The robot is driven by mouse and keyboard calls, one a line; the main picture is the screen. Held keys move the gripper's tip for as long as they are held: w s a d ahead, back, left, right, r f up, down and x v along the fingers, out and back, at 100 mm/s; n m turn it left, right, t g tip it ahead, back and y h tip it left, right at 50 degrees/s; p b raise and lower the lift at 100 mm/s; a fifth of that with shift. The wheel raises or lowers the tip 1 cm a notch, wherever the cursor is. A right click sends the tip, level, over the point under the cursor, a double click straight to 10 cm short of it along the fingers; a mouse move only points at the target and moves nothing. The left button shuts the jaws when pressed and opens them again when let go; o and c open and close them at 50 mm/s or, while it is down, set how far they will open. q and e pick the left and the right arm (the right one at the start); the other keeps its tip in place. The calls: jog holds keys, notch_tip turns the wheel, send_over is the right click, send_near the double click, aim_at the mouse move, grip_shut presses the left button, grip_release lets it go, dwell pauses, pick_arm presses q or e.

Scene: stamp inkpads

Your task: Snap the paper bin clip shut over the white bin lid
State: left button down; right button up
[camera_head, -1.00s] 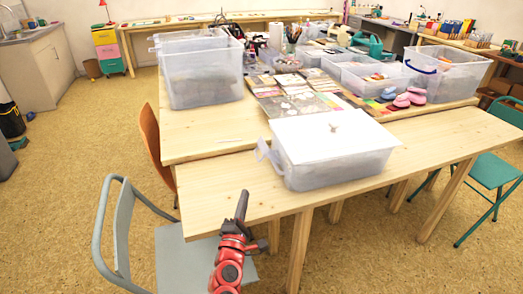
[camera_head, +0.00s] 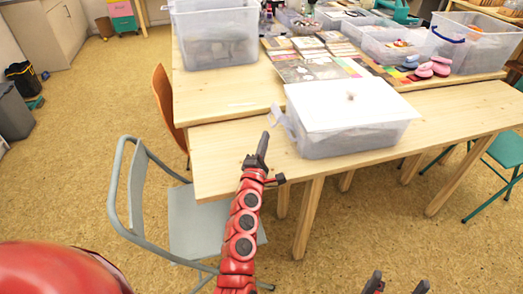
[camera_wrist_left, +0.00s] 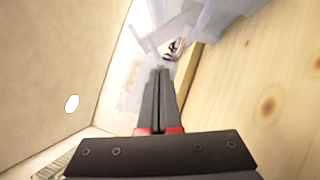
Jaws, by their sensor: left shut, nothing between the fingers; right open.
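A clear plastic bin (camera_head: 365,138) with a white lid (camera_head: 350,100) stands on the near wooden table. A translucent clip (camera_head: 279,117) sticks out from the bin's left end, swung outward from the lid. My left gripper (camera_head: 263,140) is shut and empty, pointing up just left of and below the clip, apart from it in the head view. In the left wrist view, its closed fingers (camera_wrist_left: 161,73) point toward pale translucent plastic, blurred, so contact cannot be told. My right gripper (camera_head: 398,281) is open and empty at the bottom edge, well below the table.
The near wooden table (camera_head: 440,120) is bare around the bin. A grey chair (camera_head: 195,222) stands at its left front, close to my left arm. A large clear bin (camera_head: 212,45) stands on the table behind. A teal chair (camera_head: 506,152) is at right.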

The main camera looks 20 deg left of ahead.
pick_arm(q)
jog(key=shift+x, duration=0.9)
